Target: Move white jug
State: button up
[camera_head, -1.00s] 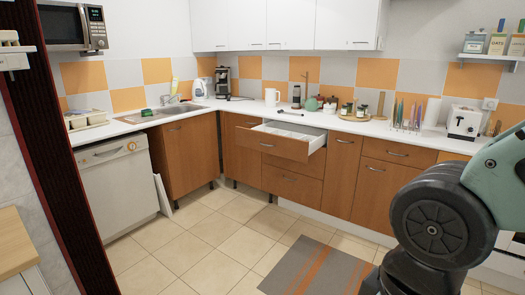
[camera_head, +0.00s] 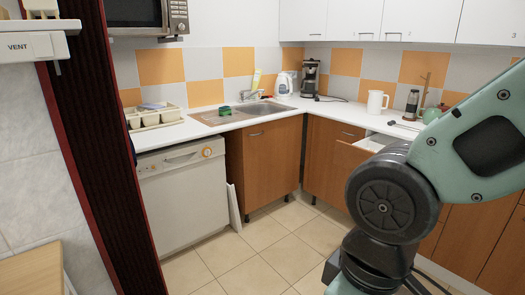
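A white jug (camera_head: 377,102) with a handle on its right side stands upright on the white counter (camera_head: 340,112), toward the back wall and right of the coffee maker. My arm's dark and pale green links fill the right side of the head view. My gripper is out of the frame, so its state and its distance from the jug do not show.
An open drawer (camera_head: 350,148) juts out below the counter, partly hidden by my arm. A kettle (camera_head: 284,84), coffee maker (camera_head: 309,78), sink (camera_head: 262,108) and teapot (camera_head: 432,113) are also on the counter. The tiled floor (camera_head: 235,262) ahead is clear.

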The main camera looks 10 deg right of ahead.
aim_at(376, 97)
jog(key=i+j, duration=0.1)
jog(key=i, duration=2.15)
jog(key=i+j+z, duration=0.15)
jog(key=i+z, duration=0.3)
jog(key=i, duration=0.25)
jog(key=i+j+z, duration=0.35)
jog(key=i+z, duration=0.15)
jog(key=i, duration=0.15)
jog(key=i+j+z, duration=0.45)
jog(key=i+j, duration=0.1)
jog(key=j, duration=0.05)
